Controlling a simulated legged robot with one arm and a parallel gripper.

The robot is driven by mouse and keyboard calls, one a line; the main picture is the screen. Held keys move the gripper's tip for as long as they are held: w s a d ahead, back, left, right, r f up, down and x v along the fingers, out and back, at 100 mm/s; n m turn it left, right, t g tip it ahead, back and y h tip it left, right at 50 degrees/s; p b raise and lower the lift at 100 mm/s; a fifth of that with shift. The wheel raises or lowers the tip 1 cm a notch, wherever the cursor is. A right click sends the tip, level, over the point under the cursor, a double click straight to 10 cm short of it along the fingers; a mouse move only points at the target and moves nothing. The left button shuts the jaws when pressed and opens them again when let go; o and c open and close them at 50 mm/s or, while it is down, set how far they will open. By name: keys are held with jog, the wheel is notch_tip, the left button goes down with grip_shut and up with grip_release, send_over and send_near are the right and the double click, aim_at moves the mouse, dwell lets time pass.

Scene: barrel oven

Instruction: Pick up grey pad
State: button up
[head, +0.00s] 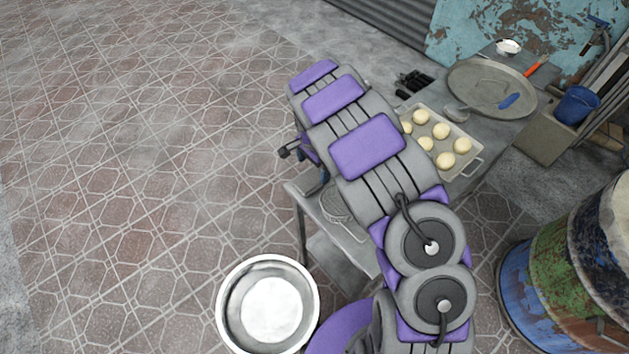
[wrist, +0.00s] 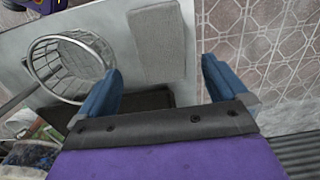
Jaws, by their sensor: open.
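The grey pad (wrist: 157,46) is a light grey, textured rectangle lying flat on the table (wrist: 115,35), near its edge, in the wrist view. My gripper (wrist: 160,72) has two blue fingers set wide apart. It is open, with nothing between the fingers but the view of the table and floor. The pad shows ahead of the gap, nearer the left finger, and the fingers appear apart from it. In the head view I cannot make out the pad; my arm covers much of the table.
A round mesh strainer (wrist: 70,68) lies left of the pad, and a dark flat item (wrist: 142,103) is partly hidden by my gripper. In the head view, a dough tray (head: 466,161) and round pan (head: 480,88) occupy the table. A metal bowl (head: 268,303) and barrel (head: 585,260) stand nearby.

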aim_at(310, 177)
jog(key=shift+a+f, duration=0.2)
jog(key=shift+f, duration=0.05)
jog(key=f, duration=0.2)
jog(key=a+f+b, duration=0.1)
jog(key=f, duration=0.1)
jog(key=shift+f+b, duration=0.2)
jog(key=shift+b, duration=0.1)
jog(key=shift+d+f, duration=0.25)
jog(key=shift+d+r, duration=0.15)
jog(key=shift+d, duration=0.3)
jog(key=shift+c, duration=0.6)
jog(key=shift+a, duration=0.55)
jog(key=c, duration=0.6)
jog(key=shift+c, duration=0.6)
jog(key=shift+d, duration=0.25)
jog(key=shift+c, duration=1.3)
jog(key=shift+d, duration=0.15)
notch_tip(310, 177, up, 10)
jog(key=p, duration=0.2)
